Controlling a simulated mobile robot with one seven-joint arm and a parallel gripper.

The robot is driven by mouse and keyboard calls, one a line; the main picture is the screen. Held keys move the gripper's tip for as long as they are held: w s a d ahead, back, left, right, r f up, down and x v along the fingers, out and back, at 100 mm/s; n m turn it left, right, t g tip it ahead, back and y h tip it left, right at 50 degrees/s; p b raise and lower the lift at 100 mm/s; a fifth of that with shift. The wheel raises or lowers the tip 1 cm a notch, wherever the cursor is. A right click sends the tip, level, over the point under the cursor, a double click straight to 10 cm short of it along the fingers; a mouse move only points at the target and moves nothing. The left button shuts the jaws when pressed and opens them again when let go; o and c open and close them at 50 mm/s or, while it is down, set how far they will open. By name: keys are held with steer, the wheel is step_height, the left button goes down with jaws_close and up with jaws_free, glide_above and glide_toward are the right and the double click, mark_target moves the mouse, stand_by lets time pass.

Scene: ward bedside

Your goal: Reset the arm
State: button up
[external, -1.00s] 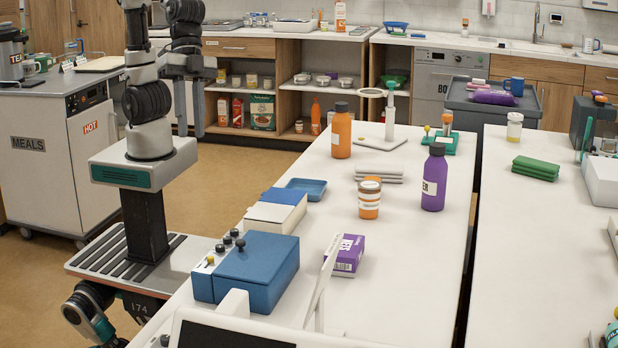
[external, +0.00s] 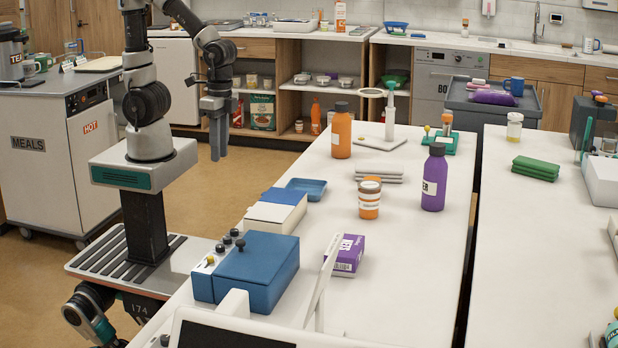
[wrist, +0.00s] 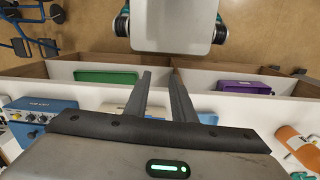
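My gripper (external: 217,152) hangs pointing down in the external view. It is above the floor, left of the long white table and in front of the open shelves. In the wrist view its two dark fingers (wrist: 161,74) stand apart with a gap between them. Nothing is held between them. The arm is bent at the elbow, with the forearm sloping down to the right.
The white table (external: 410,260) carries a blue box (external: 258,262), a blue tray (external: 308,187), an orange bottle (external: 342,135) and a purple bottle (external: 434,182). A meals cart (external: 45,165) stands at left. Floor below my gripper is clear.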

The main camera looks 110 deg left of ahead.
steer(key=a+r+t+p, duration=0.1)
steer(key=r+t+p, duration=0.2)
steer(key=r, duration=1)
steer(key=a+r+n+t+p, duration=0.1)
steer(key=a+r+t+p, duration=0.1)
steer(key=r+p, duration=0.7)
step_height(320, 180, up, 5)
steer(key=shift+w+a+t+p, duration=0.25)
steer(key=shift+w+t+p, duration=0.05)
steer(key=shift+t, duration=0.3)
